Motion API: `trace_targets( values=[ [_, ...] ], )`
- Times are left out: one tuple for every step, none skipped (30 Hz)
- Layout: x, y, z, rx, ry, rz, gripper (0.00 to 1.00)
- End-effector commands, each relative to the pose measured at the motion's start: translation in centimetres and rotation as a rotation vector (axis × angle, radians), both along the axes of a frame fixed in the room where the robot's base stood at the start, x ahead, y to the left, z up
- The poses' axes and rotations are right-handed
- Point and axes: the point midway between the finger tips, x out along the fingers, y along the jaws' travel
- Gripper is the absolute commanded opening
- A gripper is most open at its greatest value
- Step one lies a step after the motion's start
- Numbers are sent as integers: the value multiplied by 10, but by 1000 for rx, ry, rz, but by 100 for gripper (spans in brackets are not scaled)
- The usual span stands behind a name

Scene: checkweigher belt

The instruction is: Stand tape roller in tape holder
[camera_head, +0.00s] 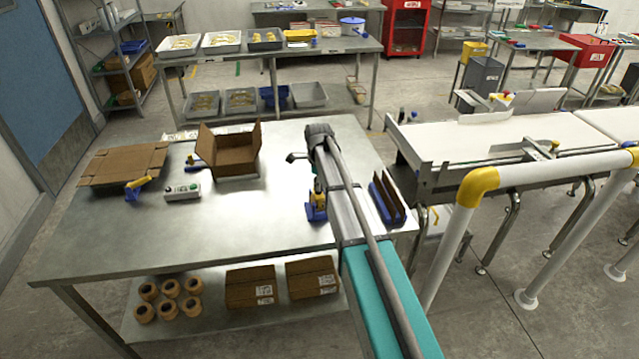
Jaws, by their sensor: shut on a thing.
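My arm reaches over the steel table and bends down at its far end. My gripper (317,188) is small and partly hidden by my arm. It is shut on a small dark and yellow thing, seemingly the tape roller (320,199). Just below is a blue piece (316,213), seemingly the tape holder, on the table near its right part. I cannot tell whether the roller touches the holder or is upright. My arm link covers the right side of both.
The steel table (240,228) has free room left of the gripper. On it are an open carton (232,155), flat cardboard (125,163), a grey button box (182,192), a yellow-and-blue tool (136,188) and a blue rack (379,206) with brown dividers. The checkweigher belt (480,140) stands right.

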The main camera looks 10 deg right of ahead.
Motion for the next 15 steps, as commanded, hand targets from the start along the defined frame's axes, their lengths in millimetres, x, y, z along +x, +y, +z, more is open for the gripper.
trace_targets(
  values=[
    [0, 0, -5, 0, 0, 0, 0],
    [0, 0, -6, 0, 0, 0, 0],
    [0, 0, -7, 0, 0, 0, 0],
    [0, 0, -8, 0, 0, 0, 0],
    [0, 0, -8, 0, 0, 0, 0],
    [0, 0, -9, 0, 0, 0, 0],
    [0, 0, -9, 0, 0, -1, 0],
    [0, 0, -10, 0, 0, -1, 0],
    [0, 0, -10, 0, 0, -1, 0],
    [0, -1, -10, 0, 0, -1, 0],
    [0, -1, -10, 0, 0, -1, 0],
    [0, -1, -10, 0, 0, -1, 0],
    [0, -1, -10, 0, 0, -1, 0],
    [0, -1, -10, 0, 0, -1, 0],
    [0, -1, -10, 0, 0, -1, 0]
  ],
)
